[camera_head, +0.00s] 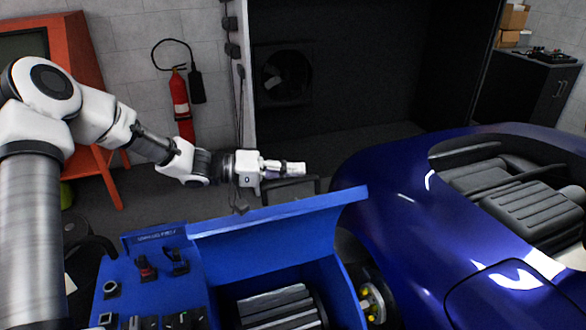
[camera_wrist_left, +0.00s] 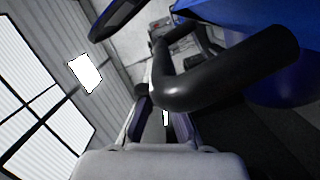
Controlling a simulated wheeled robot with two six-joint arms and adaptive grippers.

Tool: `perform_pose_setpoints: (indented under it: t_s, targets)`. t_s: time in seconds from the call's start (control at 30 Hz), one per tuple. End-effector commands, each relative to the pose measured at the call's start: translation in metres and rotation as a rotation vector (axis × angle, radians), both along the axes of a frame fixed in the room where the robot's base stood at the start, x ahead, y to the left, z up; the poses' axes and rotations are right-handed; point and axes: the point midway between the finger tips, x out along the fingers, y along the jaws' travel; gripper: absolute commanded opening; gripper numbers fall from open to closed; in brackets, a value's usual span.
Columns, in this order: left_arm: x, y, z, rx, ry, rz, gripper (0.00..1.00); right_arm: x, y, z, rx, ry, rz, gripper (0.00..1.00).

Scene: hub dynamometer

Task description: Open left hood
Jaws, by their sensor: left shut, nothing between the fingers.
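The left hood (camera_head: 275,225) is a blue panel on the blue dynamometer unit. It stands tilted up, and the ribbed dark interior (camera_head: 280,308) shows below it. A black bar handle (camera_head: 292,186) shows behind the hood's upper edge. A thick black bent bar (camera_wrist_left: 230,72), which looks like this handle, lies close in front of the gripper in the left wrist view. My left gripper (camera_head: 297,168) is shut and empty, just above and behind the hood's top edge. I cannot tell whether it touches the handle. My right gripper is not in view.
A blue control panel (camera_head: 150,280) with switches is left of the hood. A shiny blue car (camera_head: 400,220) stands close on the right. A red fire extinguisher (camera_head: 180,105) hangs on the back wall. A dark cabinet (camera_head: 525,90) stands at the back right.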

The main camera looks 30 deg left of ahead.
Motion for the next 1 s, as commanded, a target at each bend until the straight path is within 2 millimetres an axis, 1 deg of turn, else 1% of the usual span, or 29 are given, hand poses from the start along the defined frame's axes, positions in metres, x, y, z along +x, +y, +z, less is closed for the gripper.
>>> perform_pose_setpoints:
  t_s: [0.17, 0.27, 0.37, 0.43, 0.53, 0.63, 0.73, 1.0]
  targets:
    - [0.0, 0.0, 0.0, 0.0, 0.0, 0.0, 0.0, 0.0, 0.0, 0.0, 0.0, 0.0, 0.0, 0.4]
    - [-0.003, -0.004, 0.0, -0.001, 0.001, -0.001, 0.0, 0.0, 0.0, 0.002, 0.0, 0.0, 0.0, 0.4]
    - [-0.014, -0.016, -0.002, -0.004, 0.003, -0.004, 0.0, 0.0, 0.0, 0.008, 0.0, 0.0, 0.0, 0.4]
    - [-0.025, -0.028, -0.006, -0.003, 0.004, -0.005, 0.0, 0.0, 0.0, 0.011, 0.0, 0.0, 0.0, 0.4]
    - [-0.039, -0.044, -0.014, -0.003, 0.004, -0.005, 0.0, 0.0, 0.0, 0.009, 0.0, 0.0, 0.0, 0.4]
    - [-0.048, -0.054, -0.018, -0.002, 0.003, -0.003, 0.0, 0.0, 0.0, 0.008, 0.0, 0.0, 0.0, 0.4]
    - [-0.052, -0.058, -0.02, 0.001, 0.001, -0.002, 0.0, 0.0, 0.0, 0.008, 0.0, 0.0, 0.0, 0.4]
    - [-0.051, -0.058, -0.02, 0.001, 0.001, -0.002, 0.0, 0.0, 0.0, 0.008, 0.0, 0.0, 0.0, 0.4]
